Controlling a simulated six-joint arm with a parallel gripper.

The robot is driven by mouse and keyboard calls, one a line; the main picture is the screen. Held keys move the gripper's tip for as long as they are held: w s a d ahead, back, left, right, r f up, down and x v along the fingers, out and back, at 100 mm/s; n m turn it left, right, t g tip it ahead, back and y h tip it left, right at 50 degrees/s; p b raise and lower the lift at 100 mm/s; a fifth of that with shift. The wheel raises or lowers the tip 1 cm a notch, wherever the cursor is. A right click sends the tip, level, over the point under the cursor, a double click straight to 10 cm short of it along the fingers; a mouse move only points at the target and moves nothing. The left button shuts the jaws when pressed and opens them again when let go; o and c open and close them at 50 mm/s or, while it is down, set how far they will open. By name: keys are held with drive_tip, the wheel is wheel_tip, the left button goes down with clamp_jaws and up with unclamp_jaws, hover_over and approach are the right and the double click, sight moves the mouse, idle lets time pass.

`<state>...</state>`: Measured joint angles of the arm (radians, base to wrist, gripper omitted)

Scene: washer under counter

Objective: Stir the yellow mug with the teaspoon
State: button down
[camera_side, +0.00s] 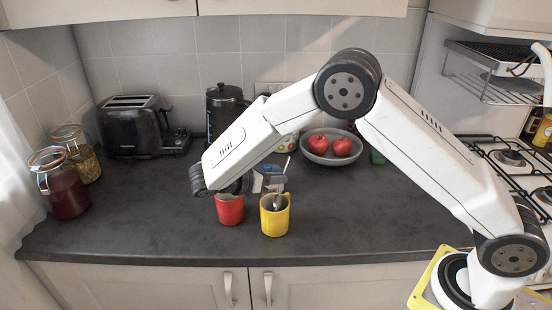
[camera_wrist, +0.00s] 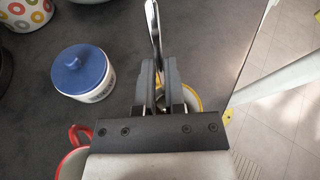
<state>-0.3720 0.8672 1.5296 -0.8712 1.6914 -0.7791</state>
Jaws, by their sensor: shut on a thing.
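The yellow mug (camera_side: 270,222) stands upright on the dark counter. Its rim also shows behind the fingers in the wrist view (camera_wrist: 191,96). In the wrist view my gripper (camera_wrist: 160,100) is shut on the silver teaspoon (camera_wrist: 154,30), whose handle sticks up past the fingers. In the side view the teaspoon (camera_side: 287,163) stands nearly upright, and a silvery part shows at the mug's opening. Its lower end is hidden, so I cannot tell whether it touches the mug.
A red mug (camera_side: 229,212) stands close left of the yellow mug. A white pot with a blue lid (camera_wrist: 83,68) is behind. A fruit bowl (camera_side: 330,157), kettle (camera_side: 222,102), toaster (camera_side: 132,127) and jars (camera_side: 62,190) stand further off. The front right counter is clear.

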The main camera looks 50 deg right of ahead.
sight(279, 194)
drive_tip(key=shift+s+a+f, duration=0.1)
drive_tip(key=shift+a+f, duration=0.15)
drive_tip(key=shift+f, duration=0.35)
drive_tip(key=shift+s+a+f, duration=0.1)
drive_tip(key=shift+a+f, duration=0.1)
drive_tip(key=shift+f, duration=0.35)
drive_tip(key=shift+a+f, duration=0.25)
drive_tip(key=shift+f, duration=0.35)
drive_tip(key=shift+s, duration=0.1)
